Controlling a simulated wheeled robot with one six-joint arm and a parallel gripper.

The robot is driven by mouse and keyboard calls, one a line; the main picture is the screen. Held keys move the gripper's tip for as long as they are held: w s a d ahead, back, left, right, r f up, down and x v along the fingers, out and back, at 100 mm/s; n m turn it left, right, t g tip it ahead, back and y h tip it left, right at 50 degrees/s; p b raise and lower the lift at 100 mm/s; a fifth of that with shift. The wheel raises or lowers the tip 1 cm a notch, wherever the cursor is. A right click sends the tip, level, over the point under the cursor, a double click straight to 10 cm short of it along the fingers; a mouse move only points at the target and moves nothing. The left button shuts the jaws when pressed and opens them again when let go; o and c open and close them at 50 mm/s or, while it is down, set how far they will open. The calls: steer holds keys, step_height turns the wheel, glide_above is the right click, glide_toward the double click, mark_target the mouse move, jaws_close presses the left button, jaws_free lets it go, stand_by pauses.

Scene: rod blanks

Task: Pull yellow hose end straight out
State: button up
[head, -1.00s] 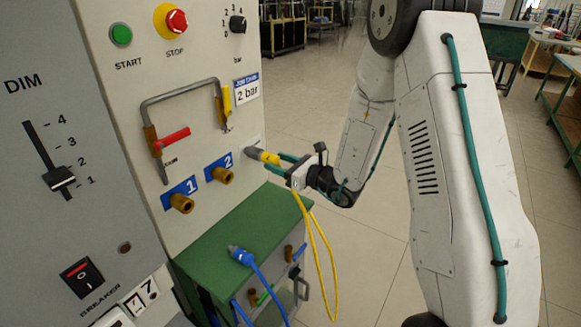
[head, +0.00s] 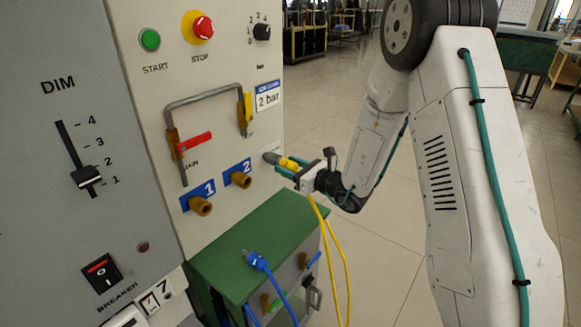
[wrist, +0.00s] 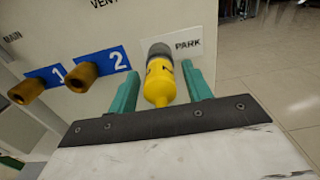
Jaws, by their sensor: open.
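The yellow hose end (head: 289,163) sits at the PARK spot on the grey panel, with a dark grey part against the panel; its hose hangs below in a yellow loop (head: 341,250). In the wrist view the yellow hose end (wrist: 160,88) points toward me, left of the PARK label (wrist: 188,48). My gripper (head: 286,166) is open, with green fingers on either side of the hose end. In the wrist view my gripper (wrist: 161,82) shows a gap beside each finger, wider on the left. The hose beyond the gripper body is hidden there.
Brass ports 1 (head: 201,206) and 2 (head: 240,180) stick out left of the hose end. A green-topped box (head: 245,240) with a blue plug (head: 256,260) stands below. The floor to the right is open.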

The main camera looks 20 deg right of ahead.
steer(key=c, duration=1)
steer(key=shift+c, duration=0.2)
steer(key=shift+s+d, duration=0.2)
steer(key=shift+s, duration=0.05)
steer(key=shift+s+d, duration=0.2)
steer(key=shift+s, duration=0.05)
steer(key=shift+v, duration=1.9)
steer(key=shift+v, duration=2.95)
